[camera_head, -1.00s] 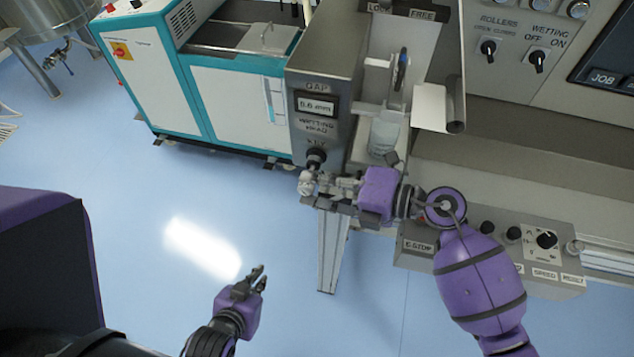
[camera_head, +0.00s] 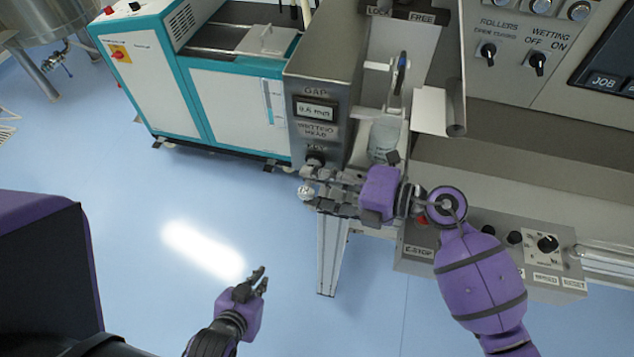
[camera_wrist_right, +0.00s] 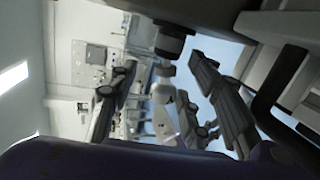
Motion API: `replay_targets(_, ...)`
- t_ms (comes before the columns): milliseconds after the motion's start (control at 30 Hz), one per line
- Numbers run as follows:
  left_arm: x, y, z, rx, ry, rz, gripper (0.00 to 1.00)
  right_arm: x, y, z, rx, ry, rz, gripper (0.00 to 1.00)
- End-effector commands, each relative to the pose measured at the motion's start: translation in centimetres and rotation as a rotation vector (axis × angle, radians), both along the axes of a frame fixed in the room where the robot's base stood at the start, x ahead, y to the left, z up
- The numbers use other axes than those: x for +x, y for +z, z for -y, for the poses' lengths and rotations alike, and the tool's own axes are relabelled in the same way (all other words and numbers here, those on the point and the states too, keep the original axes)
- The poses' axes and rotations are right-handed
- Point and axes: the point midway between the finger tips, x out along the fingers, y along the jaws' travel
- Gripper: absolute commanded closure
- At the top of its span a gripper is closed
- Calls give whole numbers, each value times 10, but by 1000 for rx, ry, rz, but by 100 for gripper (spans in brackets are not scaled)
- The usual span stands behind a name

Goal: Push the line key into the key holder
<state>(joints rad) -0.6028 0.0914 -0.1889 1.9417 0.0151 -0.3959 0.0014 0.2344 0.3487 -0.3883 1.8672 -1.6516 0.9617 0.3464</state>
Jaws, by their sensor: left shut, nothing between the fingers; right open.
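The key holder (camera_head: 315,158) is a black round socket under the KEY label on the front of the grey wetting head. In the right wrist view the dark holder (camera_wrist_right: 172,40) is above a short grey metal piece, likely the line key (camera_wrist_right: 165,70). A small pale knob (camera_head: 306,192), perhaps the key's end, shows by my right fingertips in the head view. My right gripper (camera_head: 322,184) is open just below the holder, its fingers (camera_wrist_right: 163,72) on either side of the metal piece. How deep the key sits is unclear. My left gripper (camera_head: 263,279) is shut and empty, low over the floor.
The wetting head box (camera_head: 322,75) has a gap display (camera_head: 316,110). A bracket holding a clear bottle (camera_head: 383,138) stands right of it. A control box (camera_head: 550,270) with knobs is at the lower right. A teal-and-white cabinet (camera_head: 235,105) stands behind left. Blue floor (camera_head: 150,215) is free.

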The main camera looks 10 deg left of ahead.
Motion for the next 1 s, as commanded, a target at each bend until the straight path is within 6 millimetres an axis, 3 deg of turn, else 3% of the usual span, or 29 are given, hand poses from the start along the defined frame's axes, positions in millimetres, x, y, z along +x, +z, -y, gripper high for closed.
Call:
replay_targets(267, -1, -1, 0, 1, -2, -3, 100, -3, 1, 10, -2, 2, -3, 56)
replay_targets(700, -1, -1, 0, -1, 1, -3, 100, -14, 19, 94, -3, 1, -4, 56)
replay_targets(1000, -1, -1, 0, -1, 1, -2, 100, -18, 25, 116, 0, 1, -3, 56)
